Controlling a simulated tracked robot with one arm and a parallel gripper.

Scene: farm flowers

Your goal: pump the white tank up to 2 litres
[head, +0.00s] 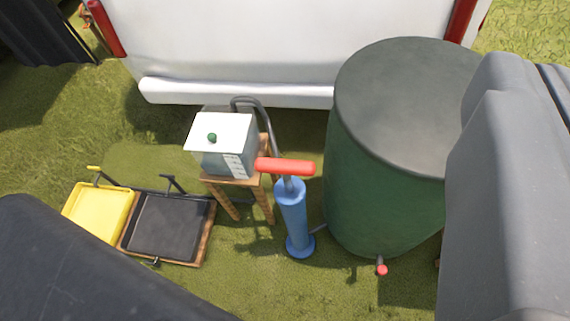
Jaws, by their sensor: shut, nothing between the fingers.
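The white tank (224,148) stands on a small wooden stool (225,207) left of centre. It has a white lid with a green knob, greyish see-through walls and a pale scale strip (235,166) at its front right. The level is too small to read. A blue upright pump (293,215) stands on the grass to its right. Its red T-handle (285,167) sits just above the barrel, with a short piece of grey rod showing. A grey hose (262,113) loops from behind the tank toward the pump. My gripper does not show.
A large green barrel (380,190) with a red-tipped tap (382,269) stands close right of the pump. A yellow tray (99,212) and a black tray (165,225) lie at left. A white vehicle-like body (270,45) blocks the back. Grass in front is open.

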